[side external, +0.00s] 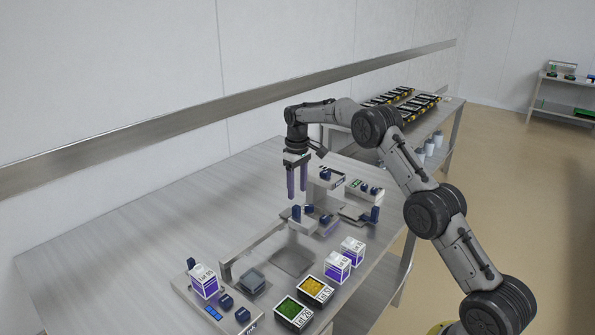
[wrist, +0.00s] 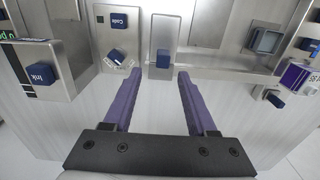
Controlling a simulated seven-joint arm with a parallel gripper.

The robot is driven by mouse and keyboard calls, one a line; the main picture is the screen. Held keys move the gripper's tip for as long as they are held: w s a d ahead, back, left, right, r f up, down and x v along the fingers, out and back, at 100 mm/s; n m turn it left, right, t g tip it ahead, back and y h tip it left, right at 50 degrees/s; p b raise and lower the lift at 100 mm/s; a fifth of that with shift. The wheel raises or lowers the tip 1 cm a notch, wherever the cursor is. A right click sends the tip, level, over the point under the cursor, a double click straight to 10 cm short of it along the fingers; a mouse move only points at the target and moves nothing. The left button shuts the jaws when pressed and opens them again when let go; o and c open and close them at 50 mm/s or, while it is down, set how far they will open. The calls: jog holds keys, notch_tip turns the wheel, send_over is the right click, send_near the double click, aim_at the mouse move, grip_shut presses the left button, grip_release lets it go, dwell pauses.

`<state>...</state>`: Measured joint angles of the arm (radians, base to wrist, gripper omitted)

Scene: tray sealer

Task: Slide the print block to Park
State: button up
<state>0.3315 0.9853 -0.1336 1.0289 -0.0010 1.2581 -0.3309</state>
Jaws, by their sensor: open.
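My gripper (side external: 298,193) is open and empty, pointing down above the steel bench, near the back edge of the printing and sealing station. In the wrist view my gripper (wrist: 157,76) has its two purple fingers spread, with nothing between them. Just beyond the fingertips a dark blue block (wrist: 163,58) sits on a narrow steel plate; it may be the print block, but no label on it can be read. To its left are a blue knob (wrist: 115,57) over a small marked scale and a blue "Code" piece (wrist: 118,20). No Park mark can be read.
A blue "Ink" knob (wrist: 42,72) is at the left in the wrist view. White-and-purple cartons (side external: 337,266), green (side external: 293,311) and yellow (side external: 315,290) food trays, and a control panel (side external: 215,307) stand towards the front. The bench's left side (side external: 110,245) is clear.

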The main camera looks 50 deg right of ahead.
aim_at(297, 205)
notch_tip(297, 205, up, 6)
jog(key=shift+r, duration=0.25)
